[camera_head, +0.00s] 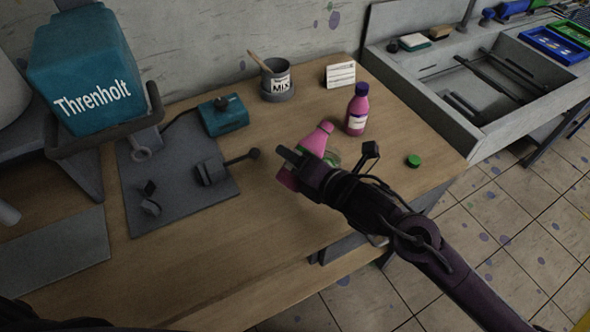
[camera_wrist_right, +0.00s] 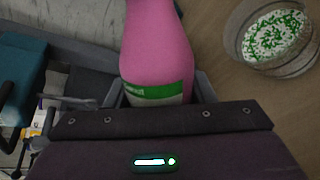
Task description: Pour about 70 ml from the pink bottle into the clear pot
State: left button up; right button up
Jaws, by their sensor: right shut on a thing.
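My right gripper (camera_head: 299,164) is shut on a pink bottle (camera_head: 316,139), which leans toward the upper right in the head view. In the right wrist view the bottle (camera_wrist_right: 156,48) sits between the jaws, with a green and white label; its mouth is out of frame there. The clear pot (camera_head: 335,157) is mostly hidden behind the gripper and bottle in the head view. In the right wrist view the pot (camera_wrist_right: 300,66) stands apart from the bottle, to its right, with green and white speckles in it. No stream of liquid shows. My left gripper is not in view.
A second pink bottle (camera_head: 356,117) with a dark cap stands behind. A green cap (camera_head: 413,160) lies right. A grey Mix pot (camera_head: 278,88), a white card (camera_head: 340,75) and a teal box (camera_head: 223,116) are at the back. A grey sink (camera_head: 447,98) adjoins the table.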

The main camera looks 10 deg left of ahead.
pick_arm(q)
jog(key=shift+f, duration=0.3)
pick_arm(e)
jog(key=shift+r, duration=0.15)
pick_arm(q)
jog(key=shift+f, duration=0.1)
pick_arm(e)
jog(key=n+b, duration=0.1)
jog(key=b, duration=0.1)
jog(key=w+n+t+b, duration=0.1)
jog(key=b, duration=0.2)
jog(key=shift+w+d, duration=0.1)
jog(key=shift+d, duration=0.3)
jog(key=shift+w+d+r+n+b, duration=0.15)
jog(key=shift+n+b, duration=0.25)
jog(key=shift+b, duration=0.3)
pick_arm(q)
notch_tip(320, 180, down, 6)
pick_arm(e)
jog(key=shift+r, duration=0.15)
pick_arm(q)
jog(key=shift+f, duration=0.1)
